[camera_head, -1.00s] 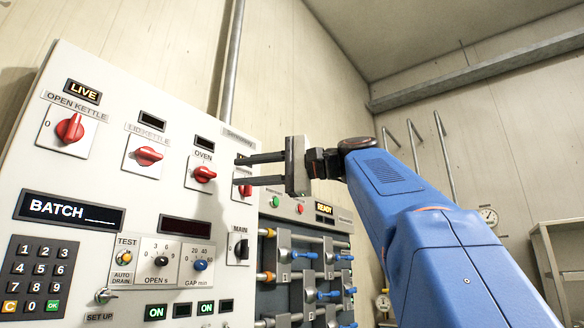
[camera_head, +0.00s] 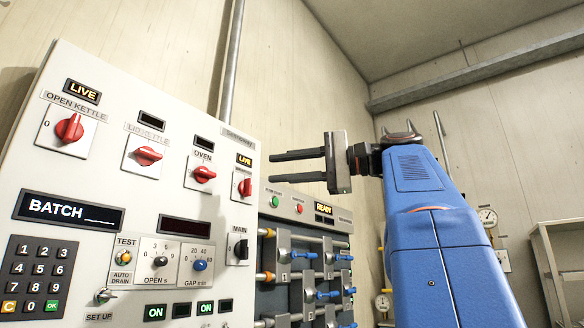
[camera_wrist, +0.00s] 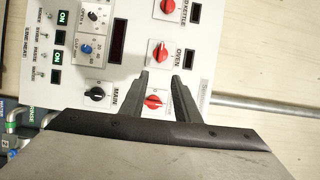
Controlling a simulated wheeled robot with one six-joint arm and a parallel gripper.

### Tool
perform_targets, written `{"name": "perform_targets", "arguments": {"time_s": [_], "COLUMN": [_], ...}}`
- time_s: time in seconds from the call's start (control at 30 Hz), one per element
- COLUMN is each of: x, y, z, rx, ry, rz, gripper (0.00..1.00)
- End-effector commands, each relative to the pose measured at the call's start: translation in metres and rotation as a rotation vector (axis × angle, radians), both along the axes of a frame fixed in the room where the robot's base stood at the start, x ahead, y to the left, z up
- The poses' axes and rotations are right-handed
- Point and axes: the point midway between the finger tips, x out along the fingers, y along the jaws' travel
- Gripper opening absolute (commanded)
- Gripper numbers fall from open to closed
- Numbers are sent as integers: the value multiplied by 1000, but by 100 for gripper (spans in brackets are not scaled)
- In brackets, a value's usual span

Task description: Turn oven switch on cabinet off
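The oven switch is a red rotary knob (camera_head: 203,174) on a white plate, in the upper row of the cabinet panel (camera_head: 90,172). The small display (camera_head: 204,143) above its OVEN label is dark. In the wrist view the oven knob (camera_wrist: 160,52) lies beyond the fingertips, with its dark display (camera_wrist: 190,58) beside it. My gripper (camera_head: 271,168) is open and empty, to the right of the knob and apart from it. In the wrist view my fingers (camera_wrist: 163,82) frame another red knob (camera_wrist: 155,101), whose label is partly hidden.
That neighbouring red knob (camera_head: 241,184) has a lit LIVE display (camera_head: 244,160). The open kettle knob (camera_head: 69,128) and lid kettle knob (camera_head: 147,156) are to the left. The black MAIN switch (camera_head: 240,249) is below. A second panel with valves (camera_head: 305,268) stands right; a pipe (camera_head: 232,60) runs above.

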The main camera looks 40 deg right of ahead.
Motion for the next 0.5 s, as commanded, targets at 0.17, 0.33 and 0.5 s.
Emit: {"name": "perform_targets", "arguments": {"time_s": [0.17, 0.33, 0.5], "x": [-9, -14, -15], "y": [-8, -12, -12], "z": [0, 0, 0], "rx": [0, 1, 0], "ry": [0, -1, 0], "rz": [-1, 0, 1], "gripper": [29, 29, 29]}}
